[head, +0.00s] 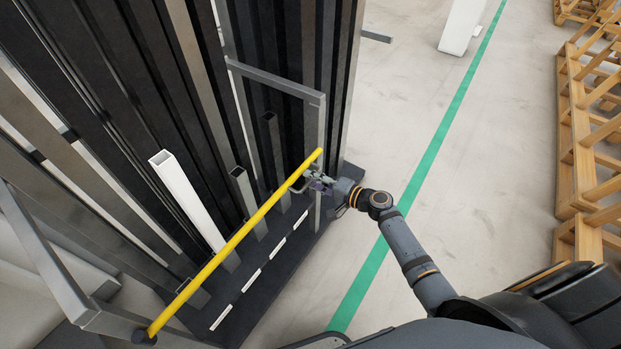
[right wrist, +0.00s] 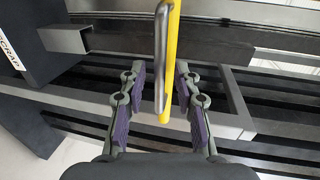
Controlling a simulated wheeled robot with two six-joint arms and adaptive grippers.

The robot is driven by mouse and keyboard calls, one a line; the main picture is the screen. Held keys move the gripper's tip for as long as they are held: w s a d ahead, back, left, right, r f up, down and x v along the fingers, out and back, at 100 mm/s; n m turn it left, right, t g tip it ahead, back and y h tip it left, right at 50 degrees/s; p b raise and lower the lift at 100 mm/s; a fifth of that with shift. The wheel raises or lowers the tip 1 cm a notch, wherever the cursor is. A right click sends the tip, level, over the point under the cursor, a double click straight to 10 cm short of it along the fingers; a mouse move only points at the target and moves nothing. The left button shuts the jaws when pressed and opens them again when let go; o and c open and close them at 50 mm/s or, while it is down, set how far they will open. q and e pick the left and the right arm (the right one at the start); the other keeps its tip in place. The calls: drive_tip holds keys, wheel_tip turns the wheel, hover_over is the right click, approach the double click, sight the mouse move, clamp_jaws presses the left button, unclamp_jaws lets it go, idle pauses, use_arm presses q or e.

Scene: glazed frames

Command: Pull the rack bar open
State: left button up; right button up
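The yellow rack bar (head: 235,242) runs slantwise across the front of the rack, from a pivot at lower left to the grey upright post (head: 314,125). A grey loop handle (right wrist: 161,60) sits by the bar's far end. My right gripper (head: 318,180) is at that end. In the right wrist view its two purple-padded fingers (right wrist: 160,70) are spread, with the handle and yellow bar (right wrist: 172,50) between them. A gap shows on both sides, and the fingers do not appear to touch either. My left gripper is not in view.
The rack (head: 90,80) holds tall dark and grey profiles, with a white square tube (head: 185,195) and shorter offcuts behind the bar. Wooden pallets (head: 580,150) stand at right. The pale floor with a green line (head: 430,160) is clear between.

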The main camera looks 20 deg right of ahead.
drive_tip(key=shift+w+a+f, duration=0.1)
drive_tip(key=shift+w+a, duration=0.3)
drive_tip(key=shift+w, duration=0.05)
drive_tip(key=shift+c, duration=0.3)
clamp_jaws()
